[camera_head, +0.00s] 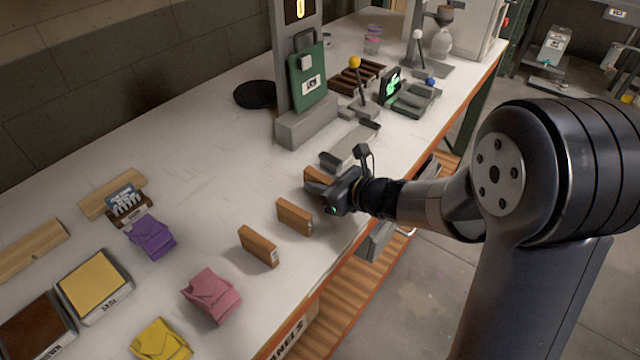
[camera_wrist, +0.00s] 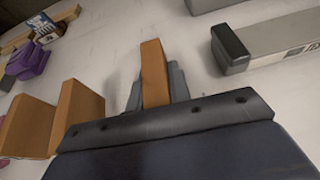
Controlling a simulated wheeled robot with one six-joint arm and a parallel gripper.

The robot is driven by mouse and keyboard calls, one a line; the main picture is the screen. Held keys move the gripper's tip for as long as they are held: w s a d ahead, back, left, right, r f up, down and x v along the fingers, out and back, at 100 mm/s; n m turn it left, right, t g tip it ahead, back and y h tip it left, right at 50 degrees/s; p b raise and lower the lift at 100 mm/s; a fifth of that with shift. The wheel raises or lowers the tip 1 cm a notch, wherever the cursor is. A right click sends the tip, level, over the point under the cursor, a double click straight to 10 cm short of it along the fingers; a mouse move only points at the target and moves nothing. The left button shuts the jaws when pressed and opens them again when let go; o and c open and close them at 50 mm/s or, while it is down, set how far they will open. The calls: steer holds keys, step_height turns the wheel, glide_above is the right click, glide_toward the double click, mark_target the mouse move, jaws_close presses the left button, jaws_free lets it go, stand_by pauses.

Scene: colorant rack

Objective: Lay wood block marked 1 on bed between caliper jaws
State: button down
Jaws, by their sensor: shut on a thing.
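My gripper (camera_head: 326,188) is shut on an orange-brown wood block (camera_head: 318,176). In the wrist view the block (camera_wrist: 153,62) stands between the two grey fingers of the gripper (camera_wrist: 156,88). No number on it can be read, and its lower part is hidden. The caliper bed (camera_head: 351,146) is a grey bar lying just beyond the gripper. One dark jaw (camera_head: 331,161) is at its near end, and another (camera_head: 369,124) is at its far end. In the wrist view the caliper jaw (camera_wrist: 230,47) is to the right of the held block, apart from it.
Two similar wood blocks, one nearer the gripper (camera_head: 294,217) and one farther (camera_head: 258,246), stand on the white bench to the left. A grey post base (camera_head: 305,127) rises behind the caliper. The bench edge is close on the right.

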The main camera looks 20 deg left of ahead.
mark_target(321, 175)
step_height(321, 175, up, 10)
steer(key=shift+f+p, duration=0.15)
steer(key=shift+p, duration=0.85)
steer(key=shift+d, duration=0.1)
steer(key=w+d+f+m+t+h, duration=0.1)
steer(key=w+d, duration=0.1)
steer(key=d, duration=0.2)
steer(key=w+d+f+m+t+h, duration=0.1)
steer(key=w+d+f+m+t, duration=0.1)
steer(key=d, duration=0.3)
steer(key=w+d+f+m+t+h, duration=0.1)
steer(key=w+d, duration=0.1)
steer(key=d, duration=0.3)
steer(key=shift+w+d+f+m+t+p, duration=0.1)
steer(key=shift+d+f+m+t+p, duration=0.05)
steer(key=shift+f+m+t+p, duration=0.2)
steer(key=d+f+m+t+h, duration=0.1)
steer(key=d+f+m+h, duration=0.1)
steer(key=d, duration=0.5)
steer(key=d+f+m+t+h, duration=0.1)
steer(key=d+f+m+h, duration=0.1)
steer(key=d, duration=0.6)
steer(key=shift+w+f+m+h, duration=0.25)
steer(key=shift+m+h, duration=0.2)
steer(key=shift+h, duration=0.15)
steer(key=shift+d+t, duration=0.1)
steer(key=shift+t, duration=0.15)
